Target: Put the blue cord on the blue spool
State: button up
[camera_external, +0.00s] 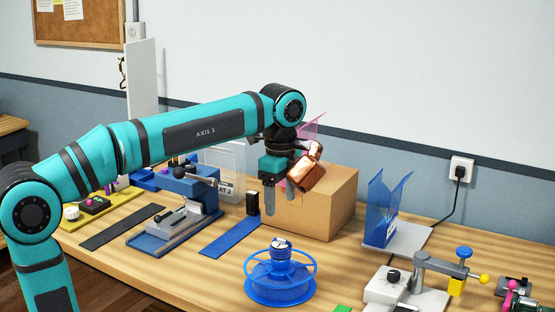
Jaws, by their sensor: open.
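A blue reel-like object (280,285) stands upright on the table at front centre, with a raised ring and a central knob; it looks like the blue spool. I cannot make out a separate blue cord. A flat blue strip (230,236) lies to the left of the spool, and I cannot tell whether it is the cord. My gripper (284,195) is open above and behind the spool, in front of a cardboard box. One grey finger points down; the other is partly hidden near a copper-coloured piece (308,174). I see nothing blue between the fingers.
The cardboard box (334,208) stands close behind my gripper. A blue upright holder (383,212) and a clamp-like fixture (420,278) are at the right. A blue vise-like device (188,200) and a black strip (122,228) lie left. Table front left of the spool is clear.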

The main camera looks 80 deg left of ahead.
jog(key=s+d+r+n+t, duration=0.2)
jog(key=s+d+n+t, duration=0.7)
jog(key=s+d+t, duration=0.8)
jog(key=shift+s+d, duration=0.2)
jog(key=shift+d, duration=0.85)
jog(key=shift+o, duration=0.2)
